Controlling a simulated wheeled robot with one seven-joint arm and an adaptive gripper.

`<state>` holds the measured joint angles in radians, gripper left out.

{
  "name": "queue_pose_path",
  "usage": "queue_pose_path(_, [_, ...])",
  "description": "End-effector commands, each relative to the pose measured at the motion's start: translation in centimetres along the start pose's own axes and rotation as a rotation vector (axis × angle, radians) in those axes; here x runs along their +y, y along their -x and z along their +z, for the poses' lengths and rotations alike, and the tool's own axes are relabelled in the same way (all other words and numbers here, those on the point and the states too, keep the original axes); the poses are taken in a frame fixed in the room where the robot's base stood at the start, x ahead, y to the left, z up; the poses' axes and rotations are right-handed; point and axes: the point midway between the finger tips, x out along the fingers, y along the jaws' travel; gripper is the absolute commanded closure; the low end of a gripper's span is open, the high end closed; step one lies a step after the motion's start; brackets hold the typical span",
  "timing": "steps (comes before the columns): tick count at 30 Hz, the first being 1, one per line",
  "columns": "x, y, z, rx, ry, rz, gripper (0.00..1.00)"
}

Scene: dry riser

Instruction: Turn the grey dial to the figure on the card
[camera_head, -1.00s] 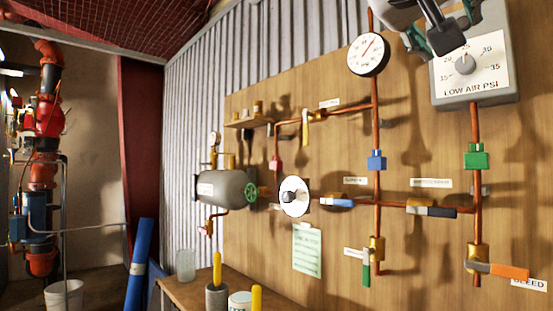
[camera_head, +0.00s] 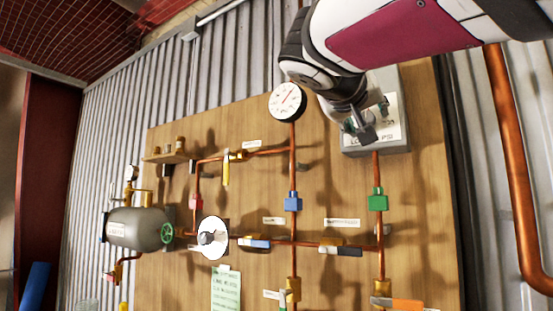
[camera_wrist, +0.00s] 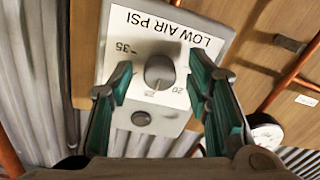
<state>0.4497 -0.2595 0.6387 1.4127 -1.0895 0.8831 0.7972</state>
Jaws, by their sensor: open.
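The grey dial (camera_wrist: 160,72) is a round knob on the white plate of a grey box (camera_wrist: 200,10) marked LOW AIR PSI. The wrist view shows it upside down, with figures 20, 25 and 35 legible around it. A pale mark at the dial's edge seems to face 25. My gripper (camera_wrist: 161,67) is open, with one green-padded finger on each side of the dial; I cannot tell if they touch it. In the head view my gripper (camera_head: 362,125) covers the dial. The green card (camera_head: 226,290) hangs low on the board; its writing is too small to read.
A copper pipe with a green block (camera_head: 378,200) runs down from the box. A round gauge (camera_head: 287,101) stands left of my gripper. A white disc with a knob (camera_head: 213,238) and a grey tank (camera_head: 138,229) are lower left.

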Motion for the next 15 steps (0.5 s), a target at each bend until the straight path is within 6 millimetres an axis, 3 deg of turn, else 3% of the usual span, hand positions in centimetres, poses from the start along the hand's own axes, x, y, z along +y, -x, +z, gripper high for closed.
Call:
queue_pose_path(1, [0.01, 0.02, -0.01, 0.0, 0.0, 0.0, 0.55])
queue_pose_path(7, [0.0, 0.04, -0.01, 0.0, 0.0, 0.0, 1.0])
queue_pose_path(15, [-0.02, 0.05, -0.03, 0.0, 0.011, -0.001, 1.0])
